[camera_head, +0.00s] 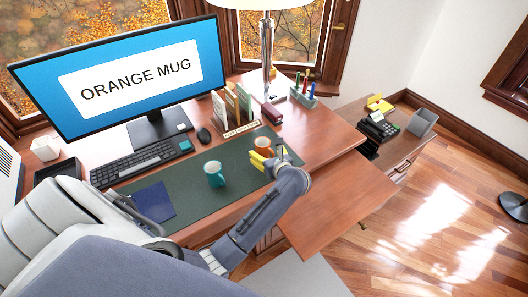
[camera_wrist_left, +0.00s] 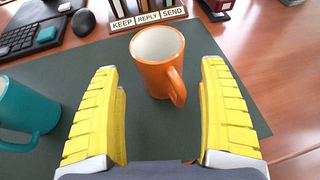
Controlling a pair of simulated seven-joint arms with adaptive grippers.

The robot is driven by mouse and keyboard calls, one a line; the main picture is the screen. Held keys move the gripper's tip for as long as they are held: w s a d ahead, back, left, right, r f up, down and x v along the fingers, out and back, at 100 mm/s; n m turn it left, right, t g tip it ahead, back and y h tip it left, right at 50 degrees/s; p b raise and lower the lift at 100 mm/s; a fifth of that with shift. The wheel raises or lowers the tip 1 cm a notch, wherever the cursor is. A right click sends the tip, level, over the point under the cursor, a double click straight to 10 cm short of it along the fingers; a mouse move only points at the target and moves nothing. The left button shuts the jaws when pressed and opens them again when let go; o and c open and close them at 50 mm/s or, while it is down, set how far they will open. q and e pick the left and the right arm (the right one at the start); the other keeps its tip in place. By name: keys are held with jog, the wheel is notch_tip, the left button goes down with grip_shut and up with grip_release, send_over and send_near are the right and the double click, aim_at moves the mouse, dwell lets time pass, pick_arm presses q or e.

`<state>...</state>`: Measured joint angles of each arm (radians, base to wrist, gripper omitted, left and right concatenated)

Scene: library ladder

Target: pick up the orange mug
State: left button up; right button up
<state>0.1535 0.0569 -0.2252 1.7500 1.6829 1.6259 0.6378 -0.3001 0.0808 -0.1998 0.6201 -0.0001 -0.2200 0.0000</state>
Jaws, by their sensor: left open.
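The orange mug (camera_wrist_left: 153,76) stands upright on the dark green desk mat (camera_wrist_left: 60,85), its white inside showing and its handle toward the lower right. It also shows in the head view (camera_head: 263,144), partly hidden by my gripper. My left gripper (camera_wrist_left: 163,105) is open, with its yellow fingers on the near left and near right of the mug. The mug lies just beyond and between the fingertips; I cannot tell whether any finger touches it. In the head view my left gripper (camera_head: 264,161) is right at the mug. My right gripper is not in view.
A teal mug (camera_head: 214,174) stands on the mat left of the orange mug. Behind are a letter sorter (camera_head: 235,112), a mouse (camera_head: 204,135) and a keyboard (camera_head: 140,163). A stapler (camera_head: 272,112) and pen holder (camera_head: 303,95) stand toward the back right. A blue folder (camera_head: 153,202) lies on the mat.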

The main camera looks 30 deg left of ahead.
aim_at(265, 151)
pick_arm(q)
jog(key=shift+x, duration=1.8)
jog(key=shift+c, duration=0.3)
jog(key=c, duration=1.4)
jog(key=shift+r, duration=0.1)
